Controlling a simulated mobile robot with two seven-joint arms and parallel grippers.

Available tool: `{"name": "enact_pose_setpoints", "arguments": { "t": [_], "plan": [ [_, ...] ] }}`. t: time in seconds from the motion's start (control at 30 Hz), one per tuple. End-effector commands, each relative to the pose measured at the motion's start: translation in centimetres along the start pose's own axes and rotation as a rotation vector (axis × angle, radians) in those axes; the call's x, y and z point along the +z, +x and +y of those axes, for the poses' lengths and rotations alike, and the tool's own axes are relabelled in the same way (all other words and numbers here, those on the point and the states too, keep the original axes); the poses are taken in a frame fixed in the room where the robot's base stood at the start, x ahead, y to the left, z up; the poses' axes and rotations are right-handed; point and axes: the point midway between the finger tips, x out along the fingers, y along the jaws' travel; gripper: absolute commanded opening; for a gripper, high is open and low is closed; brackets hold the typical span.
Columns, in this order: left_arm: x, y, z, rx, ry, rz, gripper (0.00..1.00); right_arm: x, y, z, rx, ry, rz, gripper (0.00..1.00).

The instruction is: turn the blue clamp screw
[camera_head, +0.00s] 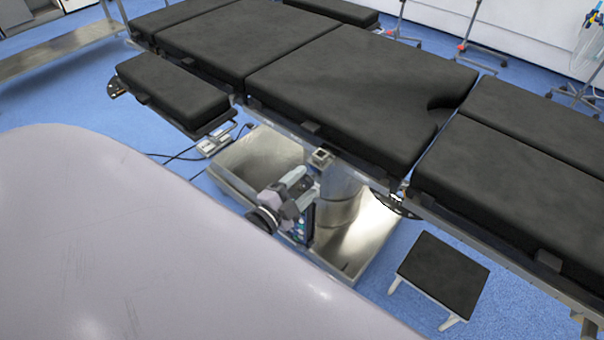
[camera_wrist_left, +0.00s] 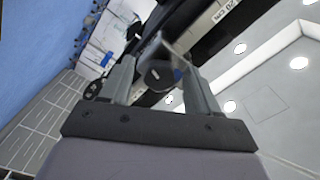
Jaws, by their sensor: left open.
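The clamp (camera_head: 321,155) is a small metal block on the near side rail of the operating table. My left gripper (camera_head: 306,178) is just below it, fingers pointing up toward it. In the left wrist view the open fingers (camera_wrist_left: 161,75) stand either side of a dark knob-like part (camera_wrist_left: 158,78) with a small pale mark, under the clamp. I cannot tell whether the fingers touch it. Only a tiny blue spot shows beside this part; a clearly blue screw cannot be made out. My right gripper is in neither view.
The operating table with black pads (camera_head: 350,90) runs across the head view, its metal rail just above my gripper. The table's steel column (camera_head: 342,195) stands close behind my gripper. A black-topped step stool (camera_head: 442,273) is on the blue floor at lower right.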

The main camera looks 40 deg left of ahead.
Motion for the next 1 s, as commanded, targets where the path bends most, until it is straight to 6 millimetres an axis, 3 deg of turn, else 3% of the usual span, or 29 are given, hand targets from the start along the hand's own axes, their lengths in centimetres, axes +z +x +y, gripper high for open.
{"name": "enact_pose_setpoints", "arguments": {
  "t": [0.53, 1.0],
  "plan": [
    [0.1, -6.3, 0.1, 0.001, 0.000, -0.001, 0.61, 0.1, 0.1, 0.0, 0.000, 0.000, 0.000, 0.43],
    [0.0, -7.0, 0.0, 0.000, 0.000, 0.000, 0.61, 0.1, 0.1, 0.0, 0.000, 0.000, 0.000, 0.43]
  ]
}}
